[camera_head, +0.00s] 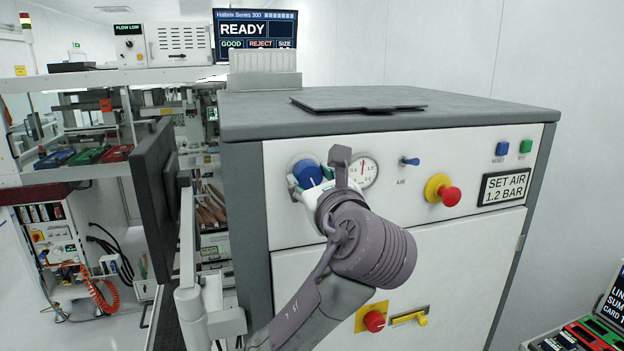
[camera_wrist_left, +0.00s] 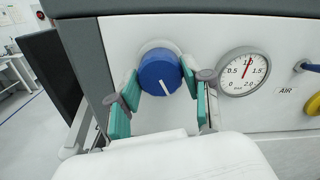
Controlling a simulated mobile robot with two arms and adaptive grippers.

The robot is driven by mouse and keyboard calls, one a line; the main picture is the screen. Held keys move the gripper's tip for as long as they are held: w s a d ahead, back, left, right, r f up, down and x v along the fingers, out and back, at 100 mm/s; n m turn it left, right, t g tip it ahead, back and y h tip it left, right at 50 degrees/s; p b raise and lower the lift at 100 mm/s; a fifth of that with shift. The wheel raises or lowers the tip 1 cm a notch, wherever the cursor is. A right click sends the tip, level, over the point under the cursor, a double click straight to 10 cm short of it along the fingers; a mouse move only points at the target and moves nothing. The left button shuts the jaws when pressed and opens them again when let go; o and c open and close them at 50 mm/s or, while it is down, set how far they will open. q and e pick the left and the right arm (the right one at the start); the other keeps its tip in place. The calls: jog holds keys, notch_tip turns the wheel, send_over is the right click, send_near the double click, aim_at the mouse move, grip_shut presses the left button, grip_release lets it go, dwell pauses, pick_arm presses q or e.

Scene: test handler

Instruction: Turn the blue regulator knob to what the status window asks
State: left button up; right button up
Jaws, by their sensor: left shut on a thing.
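The blue regulator knob (camera_head: 307,173) is on the white front panel of the machine. My left gripper (camera_head: 318,186) is shut on it, and my wrist hides part of it in the head view. In the left wrist view the green finger pads of my left gripper (camera_wrist_left: 160,86) hold the knob (camera_wrist_left: 158,69) from both sides; its white mark points down and slightly right. The pressure gauge (camera_wrist_left: 243,72) to its right has a red needle slightly right of the top, near 1.0. The status window (camera_head: 505,186) reads "SET AIR 1.2 BAR". My right gripper is not in view.
Right of the gauge are a blue AIR toggle (camera_head: 410,161) and a red stop button (camera_head: 450,196) on yellow. A dark monitor (camera_head: 157,185) stands close to the left of the panel. A display (camera_head: 256,32) behind the machine reads "READY".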

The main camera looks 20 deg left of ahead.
pick_arm(q)
jog(key=shift+m, duration=0.6)
jog(key=o, duration=1.2)
jog(key=shift+c, duration=0.2)
jog(key=v, duration=1.2)
jog(key=shift+w+a+f, duration=0.1)
jog(key=shift+f, duration=0.05)
